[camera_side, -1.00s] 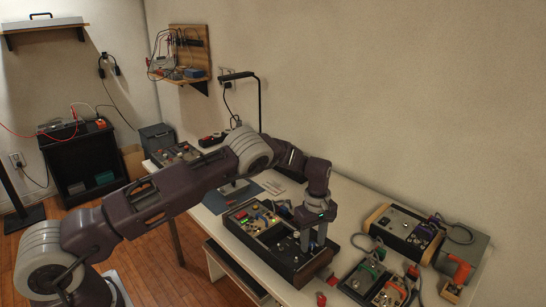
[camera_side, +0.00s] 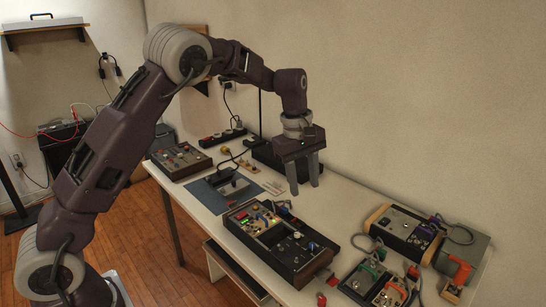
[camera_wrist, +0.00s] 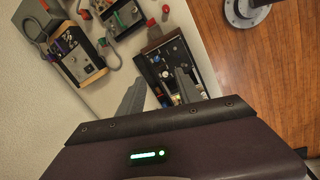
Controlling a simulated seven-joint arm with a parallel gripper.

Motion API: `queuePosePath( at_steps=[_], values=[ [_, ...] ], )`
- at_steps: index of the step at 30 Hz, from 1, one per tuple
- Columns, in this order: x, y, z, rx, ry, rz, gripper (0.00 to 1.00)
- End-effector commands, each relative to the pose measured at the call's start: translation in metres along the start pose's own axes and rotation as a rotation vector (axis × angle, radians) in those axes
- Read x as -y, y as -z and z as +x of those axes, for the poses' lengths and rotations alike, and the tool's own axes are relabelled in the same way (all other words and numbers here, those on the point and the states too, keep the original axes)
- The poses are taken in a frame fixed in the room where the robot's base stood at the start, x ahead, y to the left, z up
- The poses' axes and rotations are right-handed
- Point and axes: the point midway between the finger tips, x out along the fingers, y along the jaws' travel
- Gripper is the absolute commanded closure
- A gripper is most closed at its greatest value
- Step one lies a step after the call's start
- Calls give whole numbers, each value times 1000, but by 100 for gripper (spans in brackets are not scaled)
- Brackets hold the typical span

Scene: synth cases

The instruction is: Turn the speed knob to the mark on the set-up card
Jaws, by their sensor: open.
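A black control box with wooden ends (camera_side: 268,251) sits on the white table, with knobs, a green display and small coloured parts on top. It also shows in the wrist view (camera_wrist: 148,62), partly hidden by my fingers. My gripper (camera_side: 306,189) is open and empty, above and behind the box, touching nothing.
Another panel box (camera_side: 180,160) and a blue mat (camera_side: 220,199) with a dark device are at the left. A wood-sided box (camera_side: 402,228), a cabled unit (camera_side: 373,283) and an orange-handled tool (camera_side: 460,270) stand at the right. The wall runs close behind the table.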

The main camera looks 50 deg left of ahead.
Motion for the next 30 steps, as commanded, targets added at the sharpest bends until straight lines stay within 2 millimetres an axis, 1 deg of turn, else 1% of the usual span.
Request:
queuePosePath(
  at_steps=[1, 6, 12, 15, 18, 21, 30],
  values=[
    [5, -3, -13, 3, -13, 26, 59],
    [26, -14, -51, 10, -51, 130, 59],
    [55, -30, -89, 7, -93, 264, 59],
    [69, -36, -102, 2, -109, 323, 59],
    [79, -41, -111, -3, -120, 366, 59],
    [84, -44, -116, -7, -125, 390, 59],
    [86, -45, -117, -8, -126, 399, 59]
  ],
)
